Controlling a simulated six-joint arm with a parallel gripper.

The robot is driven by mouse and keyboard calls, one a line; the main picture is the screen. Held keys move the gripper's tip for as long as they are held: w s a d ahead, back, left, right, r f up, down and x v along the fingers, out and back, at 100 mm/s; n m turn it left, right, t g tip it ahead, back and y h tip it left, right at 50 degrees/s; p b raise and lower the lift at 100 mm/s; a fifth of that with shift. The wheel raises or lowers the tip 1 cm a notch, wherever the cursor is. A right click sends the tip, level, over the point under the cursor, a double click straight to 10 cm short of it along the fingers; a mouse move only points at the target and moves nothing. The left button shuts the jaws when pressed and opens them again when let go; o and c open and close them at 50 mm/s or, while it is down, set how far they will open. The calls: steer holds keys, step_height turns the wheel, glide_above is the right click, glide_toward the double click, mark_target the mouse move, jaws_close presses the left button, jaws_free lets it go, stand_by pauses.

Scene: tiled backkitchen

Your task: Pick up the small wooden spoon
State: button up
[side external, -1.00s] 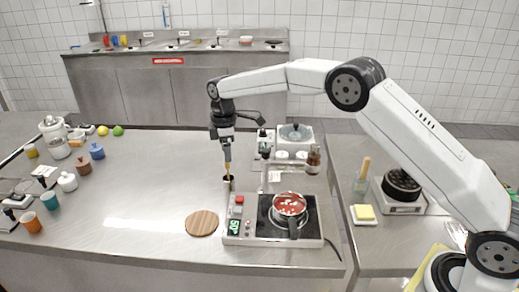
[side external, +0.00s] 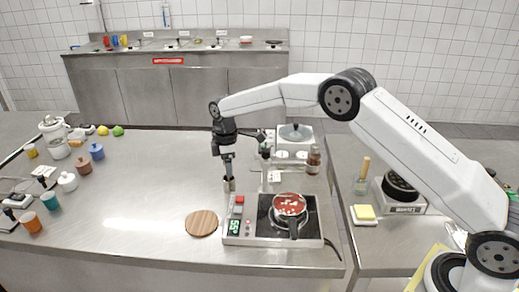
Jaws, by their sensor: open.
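My gripper (side external: 228,175) points down over the steel counter, just behind the left part of the hotplate unit. It is open, with its fingers at a small dark upright holder (side external: 229,186). The small wooden spoon cannot be made out now. Its handle seems hidden between or behind my fingers, and I cannot tell whether they touch it.
A pot of red sauce (side external: 289,204) sits on the hotplate unit (side external: 239,238) close to the right. A round wooden board (side external: 201,223) lies in front. A spice jar (side external: 313,160) and a scale-like appliance (side external: 300,138) stand behind right.

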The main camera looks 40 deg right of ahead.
jaws_close()
steer(key=shift+r, duration=0.1)
steer(key=shift+r, duration=4.9)
steer(key=shift+s, duration=0.1)
steer(key=s+d, duration=0.2)
steer(key=s, duration=0.8)
steer(key=s+d, duration=0.2)
steer(key=s, duration=0.8)
steer(key=shift+s, duration=0.35)
